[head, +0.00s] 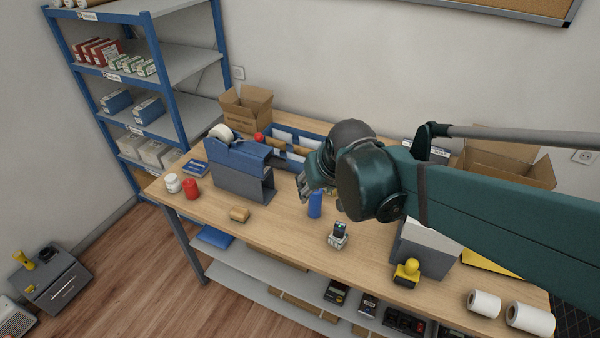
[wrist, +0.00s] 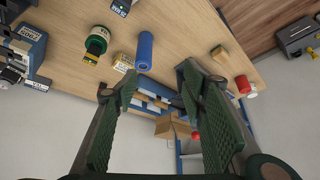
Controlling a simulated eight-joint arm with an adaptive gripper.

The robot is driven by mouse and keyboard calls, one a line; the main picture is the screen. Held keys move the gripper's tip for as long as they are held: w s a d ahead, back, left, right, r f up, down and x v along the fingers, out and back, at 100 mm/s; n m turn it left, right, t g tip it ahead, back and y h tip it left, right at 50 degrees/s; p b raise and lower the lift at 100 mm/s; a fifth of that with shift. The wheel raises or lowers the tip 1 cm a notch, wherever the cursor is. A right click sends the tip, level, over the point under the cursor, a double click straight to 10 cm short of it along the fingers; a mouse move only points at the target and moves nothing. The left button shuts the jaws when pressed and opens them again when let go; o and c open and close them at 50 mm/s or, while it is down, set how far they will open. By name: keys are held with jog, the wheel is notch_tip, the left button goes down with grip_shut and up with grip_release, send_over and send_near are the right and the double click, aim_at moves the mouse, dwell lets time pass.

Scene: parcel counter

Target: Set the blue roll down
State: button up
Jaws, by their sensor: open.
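The blue roll (head: 315,204) stands upright on the wooden counter (head: 278,224) near its middle. My gripper (head: 304,187) is beside and slightly above the roll in the head view. In the wrist view, my gripper (wrist: 158,82) has its two green pads wide apart, with no object between them. The arm hides part of the counter behind it in the head view.
A grey-blue dispenser (head: 243,172) stands left of the roll. Bare counter surrounds the blue roll's front.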

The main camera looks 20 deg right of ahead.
jog(key=s+a+r+n+t, duration=0.1)
jog(key=s+a+r, duration=0.2)
jog(key=s, duration=0.7)
jog(key=shift+r, duration=0.55)
notch_tip(320, 180, down, 4)
jog(key=b, duration=0.4)
jog(key=shift+f, duration=0.2)
dwell(0.9)
